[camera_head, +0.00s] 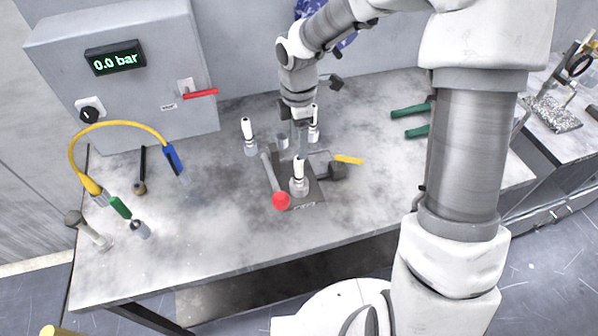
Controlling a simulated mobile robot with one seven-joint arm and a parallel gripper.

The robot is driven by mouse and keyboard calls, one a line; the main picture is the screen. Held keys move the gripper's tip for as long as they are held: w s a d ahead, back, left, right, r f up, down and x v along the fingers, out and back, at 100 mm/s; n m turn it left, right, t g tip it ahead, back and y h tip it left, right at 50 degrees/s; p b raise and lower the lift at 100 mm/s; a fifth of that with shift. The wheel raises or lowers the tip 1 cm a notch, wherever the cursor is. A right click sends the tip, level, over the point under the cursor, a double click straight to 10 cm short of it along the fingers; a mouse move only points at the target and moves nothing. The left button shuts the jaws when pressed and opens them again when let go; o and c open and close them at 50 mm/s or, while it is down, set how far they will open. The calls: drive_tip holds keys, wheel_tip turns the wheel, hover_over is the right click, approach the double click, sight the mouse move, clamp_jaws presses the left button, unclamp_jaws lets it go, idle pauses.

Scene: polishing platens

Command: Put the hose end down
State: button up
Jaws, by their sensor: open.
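A yellow hose (125,124) arcs over the left part of the bench. Its blue hose end (174,158) points down at the bench, to the right of the arc; I cannot tell whether it touches the surface. The hose's other end runs into a yellow fitting (92,187) at the left, near a green connector piece (120,207). My gripper (299,138) is open, pointing down over the middle of the bench, well right of the blue hose end. It is among white-topped posts, and its fingertips are partly hard to make out.
A grey cabinet (55,65) with a display reading 0.0 bar, a black knob (89,113) and a red lever (200,93) stands behind. A fixture with a red ball-topped handle (281,200) sits mid-bench. Green-handled tools (410,111) lie at right. The bench's front middle (210,235) is clear.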

sight(299, 167)
wheel_tip(299, 167, down, 4)
drive_tip(key=shift+r, duration=0.1)
drive_tip(key=shift+s+f+p, duration=0.15)
drive_tip(key=shift+f, duration=1.25)
drive_tip(key=shift+s+f+p, duration=0.1)
drive_tip(key=shift+f+p, duration=0.05)
drive_tip(key=shift+f, duration=1.25)
clamp_jaws()
